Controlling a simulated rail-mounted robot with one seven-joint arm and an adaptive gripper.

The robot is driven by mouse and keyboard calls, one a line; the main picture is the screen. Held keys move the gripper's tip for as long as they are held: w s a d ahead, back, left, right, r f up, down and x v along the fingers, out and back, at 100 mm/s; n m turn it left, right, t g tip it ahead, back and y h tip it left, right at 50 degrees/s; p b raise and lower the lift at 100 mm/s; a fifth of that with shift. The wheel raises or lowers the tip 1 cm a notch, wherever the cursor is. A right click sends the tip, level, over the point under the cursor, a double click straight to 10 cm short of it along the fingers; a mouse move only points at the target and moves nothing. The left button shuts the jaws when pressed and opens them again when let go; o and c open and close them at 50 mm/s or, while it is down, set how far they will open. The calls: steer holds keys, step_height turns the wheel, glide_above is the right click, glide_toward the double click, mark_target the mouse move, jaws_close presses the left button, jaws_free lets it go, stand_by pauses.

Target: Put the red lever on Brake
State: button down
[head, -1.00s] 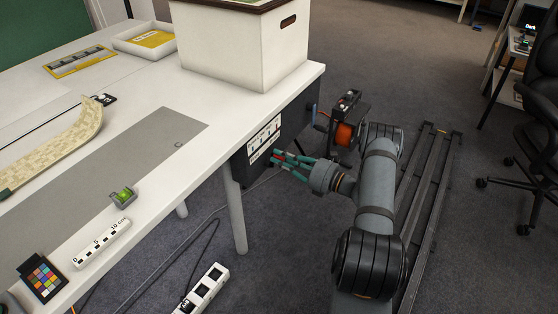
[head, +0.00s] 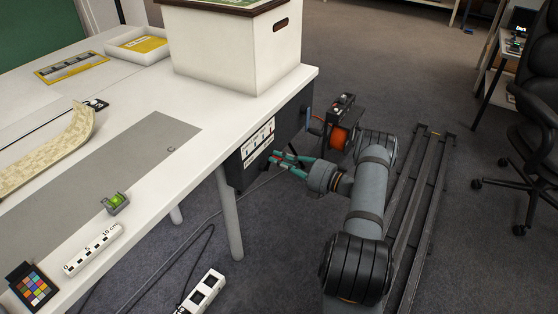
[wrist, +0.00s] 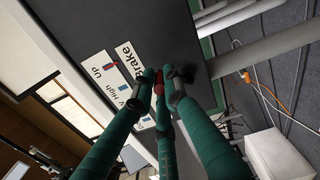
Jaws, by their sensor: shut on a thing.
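The red lever (wrist: 158,78) is between my green fingers in the wrist view, beside the word Brake on a white label plate (wrist: 125,72). My gripper (wrist: 161,88) is shut on the lever, and its fingers cover much of it. In the head view my gripper (head: 277,158) reaches the dark panel (head: 290,122) under the table's edge, just below the white label strip (head: 257,141). The lever's exact setting is hard to read because the fingers hide part of the plate.
A white box (head: 235,50) stands on the table (head: 205,105) above the panel. A table leg (head: 230,215) and a power strip (head: 205,290) are at the near side.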

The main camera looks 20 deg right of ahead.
steer(key=shift+s+a+f, duration=0.1)
steer(key=shift+a+f, duration=0.05)
steer(key=shift+a, duration=0.05)
steer(key=c, duration=1.8)
jaws_free()
steer(key=shift+o, duration=0.2)
steer(key=shift+d, duration=0.1)
steer(key=shift+d, duration=0.1)
steer(key=v, duration=1.1)
steer(key=shift+s+d, duration=0.25)
steer(key=shift+s, duration=0.1)
steer(key=x, duration=1.2)
steer(key=shift+w+a, duration=0.1)
